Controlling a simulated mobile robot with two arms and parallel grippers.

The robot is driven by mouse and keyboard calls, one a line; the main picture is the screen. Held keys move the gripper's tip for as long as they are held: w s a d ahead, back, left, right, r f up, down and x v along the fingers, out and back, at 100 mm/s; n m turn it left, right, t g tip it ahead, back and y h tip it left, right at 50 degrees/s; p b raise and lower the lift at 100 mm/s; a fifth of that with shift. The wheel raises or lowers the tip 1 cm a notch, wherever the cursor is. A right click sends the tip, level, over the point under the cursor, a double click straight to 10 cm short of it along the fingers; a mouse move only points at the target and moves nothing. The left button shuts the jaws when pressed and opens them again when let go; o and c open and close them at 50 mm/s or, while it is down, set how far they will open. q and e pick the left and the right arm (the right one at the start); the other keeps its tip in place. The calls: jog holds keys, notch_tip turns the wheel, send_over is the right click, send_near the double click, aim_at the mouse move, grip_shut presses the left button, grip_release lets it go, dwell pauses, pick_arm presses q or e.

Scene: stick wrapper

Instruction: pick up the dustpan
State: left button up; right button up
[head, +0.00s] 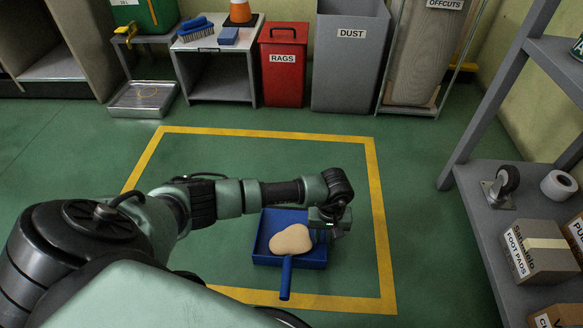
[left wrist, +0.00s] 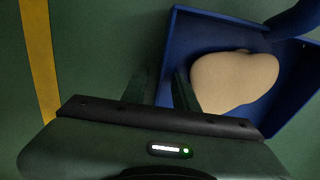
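The blue dustpan (head: 262,247) lies on the green floor inside the yellow outline, its handle (head: 286,278) pointing toward me. A smooth beige lump (head: 291,240) sits in the pan. My left gripper (head: 335,232) is at the pan's right side in the head view, pointing down. In the left wrist view, the dustpan (left wrist: 190,30) and the beige lump (left wrist: 235,78) show ahead. The left gripper's fingers (left wrist: 162,88) are apart, one outside the pan's side wall and one inside, with the wall between them. Whether they touch it is not clear. My right gripper is out of view.
A yellow floor line (head: 380,215) surrounds the pan, with clear floor around. A grey shelf (head: 490,240) with boxes stands at the right. Along the back are a red rags bin (head: 283,75), a grey dust bin (head: 348,70) and a small table (head: 215,80) with a brush (head: 195,30).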

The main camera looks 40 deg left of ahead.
pick_arm(q)
jog(key=shift+r, duration=0.1)
grip_shut()
dwell(1.2)
